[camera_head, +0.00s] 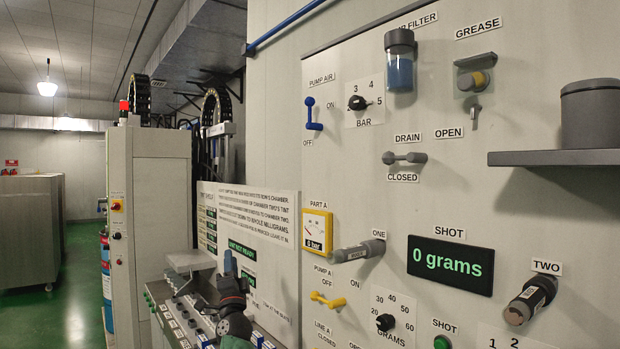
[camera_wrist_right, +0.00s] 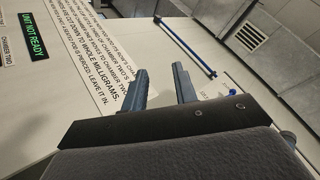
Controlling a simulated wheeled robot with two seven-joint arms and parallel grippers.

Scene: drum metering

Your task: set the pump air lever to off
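The blue pump air lever (camera_head: 313,115) is on the upper left of the grey panel in the head view, with ON at its right and OFF below. Its knob end points up; I cannot tell its exact setting. My right gripper (camera_head: 229,262) is low and left of the lever, well apart from it, partly hidden behind its own wrist. In the right wrist view my right gripper (camera_wrist_right: 158,76) has its two blue-grey fingers apart with nothing between them. A small blue piece (camera_wrist_right: 233,93) near a label there may be the lever. My left gripper is not in view.
A yellow gauge (camera_head: 317,232) reading 0 bar and a grey handle (camera_head: 358,252) jut from the panel below the lever. The black bar knob (camera_head: 360,104) is close at its right. A blue pipe (camera_head: 285,27) runs above. A sloped button console (camera_head: 180,320) stands at lower left.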

